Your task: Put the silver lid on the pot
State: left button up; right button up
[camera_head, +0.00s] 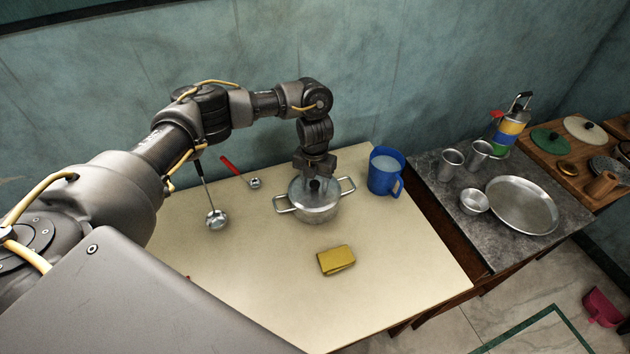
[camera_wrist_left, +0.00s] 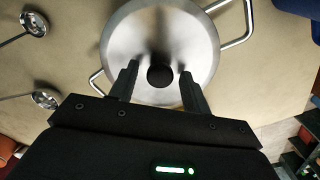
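The silver pot (camera_head: 313,213) stands on the cream table with its two wire handles out to the sides. The silver lid (camera_wrist_left: 148,32) lies over the pot's mouth in the left wrist view, with the pot handles showing beyond its rim. Its round black knob (camera_wrist_left: 160,77) is near the lid's middle. My left gripper (camera_head: 314,185) points down over the lid. In the left wrist view its two fingers (camera_wrist_left: 158,74) are apart on either side of the knob, with a gap at each side. The gripper hides part of the lid in the head view. My right gripper is not in view.
A blue mug (camera_head: 384,172) stands close to the pot's right. A yellow cloth (camera_head: 336,260) lies in front. A ladle (camera_head: 216,218) and a red-handled utensil (camera_head: 243,175) lie to the left. A grey side table holds a steel plate (camera_head: 522,205) and cups.

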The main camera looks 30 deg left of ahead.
pick_arm(q)
notch_tip(320, 180, up, 11)
jog(key=shift+f, duration=0.1)
dwell(0.7)
